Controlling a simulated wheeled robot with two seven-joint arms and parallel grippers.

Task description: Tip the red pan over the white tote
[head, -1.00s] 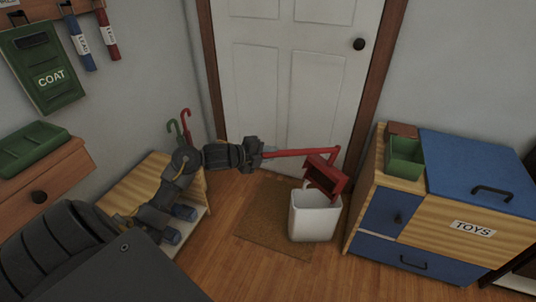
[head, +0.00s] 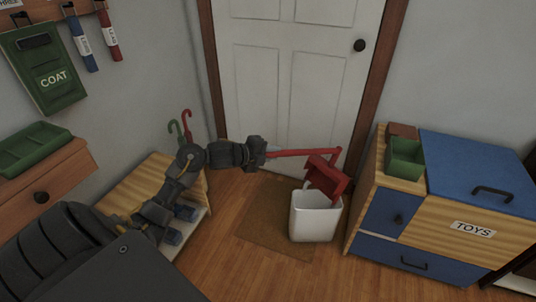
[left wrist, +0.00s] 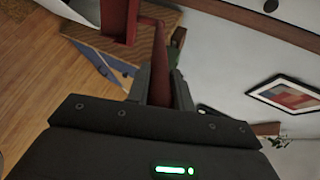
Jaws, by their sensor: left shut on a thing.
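The red pan (head: 326,177) hangs tilted above the white tote (head: 315,222) in the head view, its lower edge overlapping the tote's back rim in the picture. Its long red handle (head: 302,153) runs left to my left gripper (head: 265,153), which is shut on it. In the left wrist view the handle (left wrist: 159,65) stands between the fingers of my left gripper (left wrist: 160,88), and part of the pan (left wrist: 118,18) shows at the top. The tote stands upright on the floor; its inside is mostly hidden. My right gripper is not in view.
A brown mat (head: 272,215) lies beside the tote, before the white door (head: 295,60). The wooden toy chest (head: 450,195) with a blue top stands close on the right. A low shoe bench (head: 150,182) stands left, near red and green umbrellas (head: 180,125).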

